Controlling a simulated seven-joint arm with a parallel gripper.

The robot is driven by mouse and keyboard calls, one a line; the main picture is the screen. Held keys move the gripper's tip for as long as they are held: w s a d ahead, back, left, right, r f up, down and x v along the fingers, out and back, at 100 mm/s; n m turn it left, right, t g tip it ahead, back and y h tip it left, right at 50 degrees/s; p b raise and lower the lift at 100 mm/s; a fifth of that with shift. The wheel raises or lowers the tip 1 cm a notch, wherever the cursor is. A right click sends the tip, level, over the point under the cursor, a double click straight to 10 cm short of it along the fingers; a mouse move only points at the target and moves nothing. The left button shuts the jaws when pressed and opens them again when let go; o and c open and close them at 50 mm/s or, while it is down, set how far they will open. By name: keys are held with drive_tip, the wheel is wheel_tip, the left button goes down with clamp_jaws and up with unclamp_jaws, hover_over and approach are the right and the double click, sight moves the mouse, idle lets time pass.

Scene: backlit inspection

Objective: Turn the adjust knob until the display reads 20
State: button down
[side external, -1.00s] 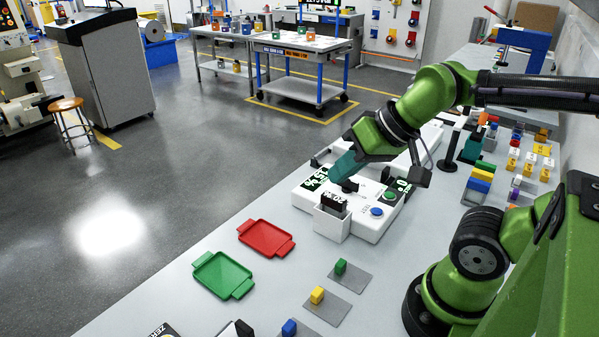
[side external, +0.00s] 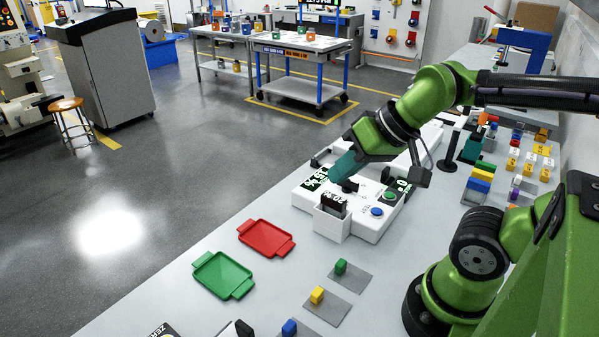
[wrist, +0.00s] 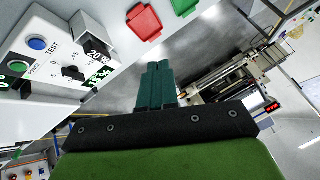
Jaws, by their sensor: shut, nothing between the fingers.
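The adjust knob appears to be the small black knob (wrist: 72,72) between -5 and +5 markings in the wrist view. In the side view a black knob (side external: 349,186) sits just below my fingertips. A black display with light digits (wrist: 100,75) lies beside the knob. It also shows in the side view (side external: 313,180), with a percent sign, but I cannot read its number surely. A second display (side external: 403,185) shows a 0, partly hidden by my arm. My gripper (wrist: 158,66) has its teal fingers shut together and empty, apart from the knob in the wrist view.
The white panel (side external: 374,228) also has a blue button (side external: 377,211) and a green button (side external: 390,196). A white holder (side external: 331,226) with dark pieces stands at its front. A red tray (side external: 266,238) and a green tray (side external: 222,275) lie left on the table.

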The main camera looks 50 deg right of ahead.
drive_tip(key=c, duration=1.8)
unclamp_jaws()
drive_tip(key=shift+c, duration=0.2)
drive_tip(key=shift+o, duration=1.1)
drive_tip(key=shift+d, duration=0.1)
drive_tip(key=o, duration=0.4)
drive_tip(key=shift+w+d+f+m+g+h, duration=0.15)
drive_tip(key=shift+w+d+f+m+g, duration=0.15)
drive_tip(key=shift+w+d, duration=0.25)
drive_tip(key=shift+w+d+f+m+g+h, duration=0.2)
drive_tip(key=shift+w+d+f+m, duration=0.15)
drive_tip(key=shift+d, duration=0.25)
drive_tip(key=shift+o, duration=0.2)
drive_tip(key=n+g+h, duration=0.1)
drive_tip(key=n+g, duration=0.4)
drive_tip(key=g, duration=0.1)
hover_over(350, 180)
wheel_tip(350, 180, down, 17)
drive_tip(key=shift+s, duration=0.1)
clamp_jaws()
